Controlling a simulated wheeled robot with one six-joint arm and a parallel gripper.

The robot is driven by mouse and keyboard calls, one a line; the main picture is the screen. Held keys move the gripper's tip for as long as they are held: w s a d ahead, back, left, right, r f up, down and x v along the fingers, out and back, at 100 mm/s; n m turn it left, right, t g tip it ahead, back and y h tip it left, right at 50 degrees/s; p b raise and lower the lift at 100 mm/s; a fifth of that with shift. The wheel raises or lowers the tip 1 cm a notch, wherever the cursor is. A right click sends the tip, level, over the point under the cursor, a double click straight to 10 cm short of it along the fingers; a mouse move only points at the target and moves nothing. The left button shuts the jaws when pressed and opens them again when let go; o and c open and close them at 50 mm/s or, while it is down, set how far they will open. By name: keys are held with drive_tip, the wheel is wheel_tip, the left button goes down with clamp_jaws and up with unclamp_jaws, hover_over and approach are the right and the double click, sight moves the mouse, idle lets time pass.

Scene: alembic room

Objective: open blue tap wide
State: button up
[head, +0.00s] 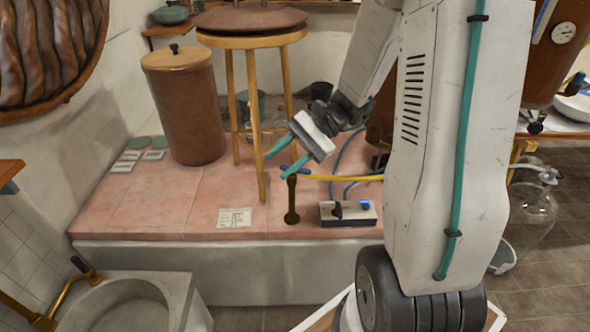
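My gripper (277,166) is in the upper middle, in front of the wooden stool. Its two teal fingers are apart, with nothing seen between them, and point down and left above a dark upright burner (292,202). No tap is plainly recognisable as the blue one. A small blue handle-like part (575,83) shows at the right by the copper vessel (553,48), far from my gripper.
The pink tiled bench (150,205) carries a stool (252,42), a brown lidded crock (187,110) and a control box (348,213) with a dark knob. A stone basin (125,308) with a brass tap (85,277) is at lower left. A glass flask (532,212) stands right.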

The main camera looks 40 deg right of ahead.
drive_tip(key=w+d+f+m+t+h, duration=0.1)
drive_tip(key=w+d+f+m+t, duration=0.2)
drive_tip(key=d+f+m+t, duration=0.5)
drive_tip(key=w+d+f+m+t, duration=0.3)
drive_tip(key=d+f+m+t, duration=0.25)
drive_tip(key=d+f, duration=0.35)
drive_tip(key=x, duration=0.7)
drive_tip(key=shift+w+f, duration=0.1)
drive_tip(key=shift+f, duration=0.1)
drive_tip(key=shift+a, duration=0.1)
clamp_jaws()
